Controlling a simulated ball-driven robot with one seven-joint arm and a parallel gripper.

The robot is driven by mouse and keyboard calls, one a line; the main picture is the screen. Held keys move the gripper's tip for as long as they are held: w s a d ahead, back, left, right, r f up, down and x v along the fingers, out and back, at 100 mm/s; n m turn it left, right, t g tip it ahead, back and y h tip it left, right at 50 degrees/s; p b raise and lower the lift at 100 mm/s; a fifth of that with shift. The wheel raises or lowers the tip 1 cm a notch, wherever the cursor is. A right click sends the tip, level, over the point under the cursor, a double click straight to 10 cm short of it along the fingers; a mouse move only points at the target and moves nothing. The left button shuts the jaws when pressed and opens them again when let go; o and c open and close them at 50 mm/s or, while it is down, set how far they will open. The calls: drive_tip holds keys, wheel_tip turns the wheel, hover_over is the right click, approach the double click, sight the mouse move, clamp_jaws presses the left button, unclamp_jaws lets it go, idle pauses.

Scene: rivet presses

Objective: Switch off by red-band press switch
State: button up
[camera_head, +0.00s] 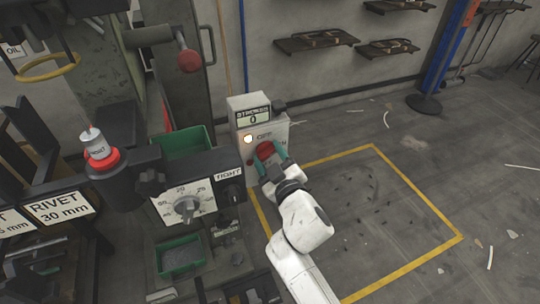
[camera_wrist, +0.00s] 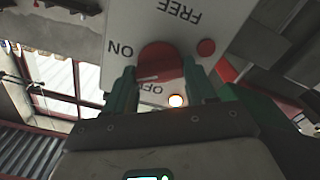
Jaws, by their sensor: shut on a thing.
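The switch box (camera_head: 276,134) is a pale panel with a red rotary knob (camera_head: 265,150) and a lit lamp (camera_head: 248,139). My gripper (camera_head: 268,159) is shut on the red knob, one green finger on each side. In the wrist view the knob (camera_wrist: 160,62) sits between the fingers, its lower part near the OFF lettering. The panel (camera_wrist: 185,22) reads ON, OFF and FREE, upside down. A white mark on the knob lies toward the lower left; its exact setting is unclear. The lamp (camera_wrist: 176,100) glows there too.
A counter (camera_head: 252,116) on the box reads 0. Left stands a press with a dial (camera_head: 187,205) and a red-banded white part (camera_head: 99,152).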

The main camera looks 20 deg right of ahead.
drive_tip(key=n, duration=0.6)
drive_tip(key=shift+a+n+p, duration=0.1)
drive_tip(key=shift+n+p, duration=0.2)
drive_tip(key=shift+p, duration=0.1)
drive_tip(key=n, duration=0.5)
drive_tip(key=shift+f, duration=0.2)
drive_tip(key=shift+n, duration=0.3)
drive_tip(key=o, duration=1)
drive_tip(key=shift+o, duration=0.2)
drive_tip(key=shift+p, duration=0.3)
drive_tip(key=s, duration=1)
drive_tip(key=shift+s, duration=0.4)
